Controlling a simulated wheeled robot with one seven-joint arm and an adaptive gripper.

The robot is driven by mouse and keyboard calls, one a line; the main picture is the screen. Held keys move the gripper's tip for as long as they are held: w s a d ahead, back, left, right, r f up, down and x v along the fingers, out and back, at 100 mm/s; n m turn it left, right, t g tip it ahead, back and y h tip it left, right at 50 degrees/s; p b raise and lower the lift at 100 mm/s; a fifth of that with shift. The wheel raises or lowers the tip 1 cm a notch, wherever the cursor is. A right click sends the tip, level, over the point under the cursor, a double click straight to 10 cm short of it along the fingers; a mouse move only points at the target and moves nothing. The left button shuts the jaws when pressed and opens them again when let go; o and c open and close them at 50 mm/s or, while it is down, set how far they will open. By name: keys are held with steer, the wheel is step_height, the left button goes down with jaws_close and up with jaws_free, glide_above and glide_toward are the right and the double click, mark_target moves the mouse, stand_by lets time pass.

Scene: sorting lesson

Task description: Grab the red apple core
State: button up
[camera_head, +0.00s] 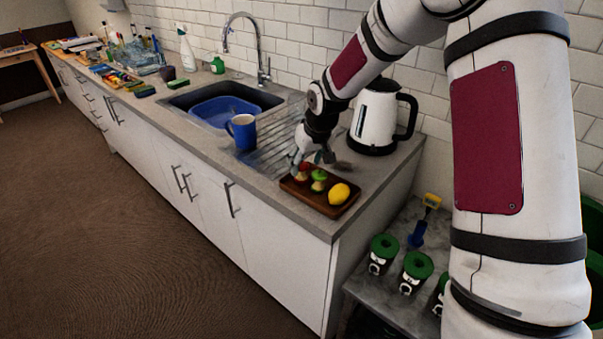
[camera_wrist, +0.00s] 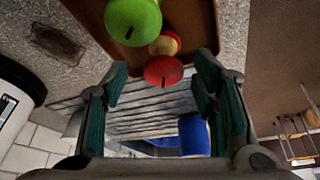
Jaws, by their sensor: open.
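The red apple core (camera_head: 304,168) is at the far left end of a brown wooden tray (camera_head: 312,199) on the counter, partly hidden by my gripper (camera_head: 313,158). In the wrist view the core (camera_wrist: 164,71) shows a red end with a dark stem and a pale yellow middle. My gripper (camera_wrist: 162,88) is open there, its fingers to either side and a little below the core in the picture. Nothing is between the pads. The core lies near the tray's edge, just ahead of the fingertips.
A green apple core (camera_head: 319,177) is close beside the red one, and a lemon (camera_head: 339,193) lies farther along the tray. A white kettle (camera_head: 375,117) stands behind. A blue mug (camera_head: 242,131) stands by the sink (camera_head: 222,101). Green-lidded canisters (camera_head: 415,268) stand on a lower table.

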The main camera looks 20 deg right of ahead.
mark_target(304, 167)
steer(key=x, duration=0.4)
steer(key=shift+s+a+f, duration=0.1)
steer(key=shift+a+f, duration=0.05)
steer(key=shift+f, duration=0.05)
steer(key=c, duration=1.1)
